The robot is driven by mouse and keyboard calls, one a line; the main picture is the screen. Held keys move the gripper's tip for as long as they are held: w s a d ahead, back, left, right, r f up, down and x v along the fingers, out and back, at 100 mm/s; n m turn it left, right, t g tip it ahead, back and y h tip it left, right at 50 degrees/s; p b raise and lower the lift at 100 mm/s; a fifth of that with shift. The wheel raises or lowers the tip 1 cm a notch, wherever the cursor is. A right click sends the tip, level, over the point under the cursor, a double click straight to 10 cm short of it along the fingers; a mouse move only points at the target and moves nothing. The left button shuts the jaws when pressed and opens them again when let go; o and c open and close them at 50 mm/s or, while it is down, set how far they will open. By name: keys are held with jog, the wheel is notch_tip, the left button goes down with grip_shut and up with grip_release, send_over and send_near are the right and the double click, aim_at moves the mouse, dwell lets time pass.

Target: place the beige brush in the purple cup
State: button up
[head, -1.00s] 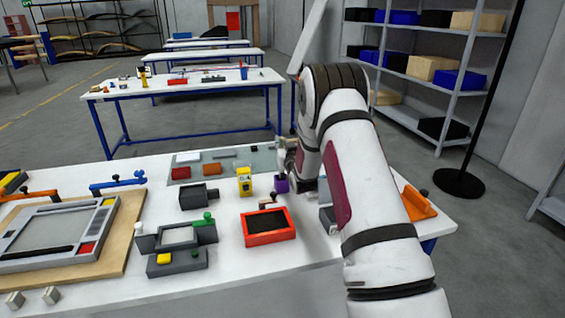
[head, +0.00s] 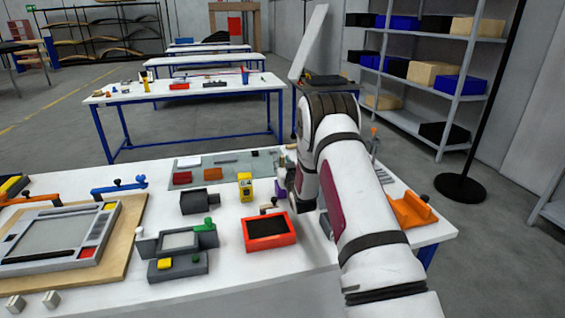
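The purple cup (head: 280,187) stands on the white table behind the red tray, partly covered by my arm. My gripper (head: 283,173) is beside and just above the cup. It is small and mostly hidden behind my wrist, so its fingers cannot be made out. A small beige piece with a dark top (head: 268,208) sits at the back edge of the red tray; I cannot tell whether it is the beige brush. No brush can be made out clearly in my gripper or in the cup.
The red tray (head: 292,232) with a dark inside is in front of the cup. A yellow box (head: 246,187) and a dark grey block (head: 194,203) stand to its left. An orange holder (head: 411,211) is right of my arm. White table shows between the objects.

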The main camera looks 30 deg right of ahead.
jog(key=shift+r, duration=0.25)
jog(key=v, duration=1.2)
jog(key=a+r+g+y, duration=0.1)
jog(key=a+r, duration=0.2)
jog(key=r, duration=0.2)
jog(key=a+r+g, duration=0.2)
jog(key=a+r, duration=0.1)
jog(key=r, duration=0.3)
jog(key=s+a+r+n+g+y, duration=0.1)
jog(key=s+a+r+g+y, duration=0.15)
jog(key=s+a+r, duration=0.5)
jog(key=s+a+r+g, duration=0.1)
jog(key=s+a+g, duration=0.1)
jog(key=s, duration=0.8)
jog(key=s+a+n+g+y, duration=0.1)
jog(key=s+a, duration=0.4)
jog(key=s, duration=0.6)
jog(key=s+a+r+n+g, duration=0.1)
jog(key=s+a+g, duration=0.2)
jog(key=s, duration=0.7)
jog(key=shift+s+a+r+g, duration=0.3)
jog(key=shift+g, duration=0.05)
jog(key=shift+y, duration=0.25)
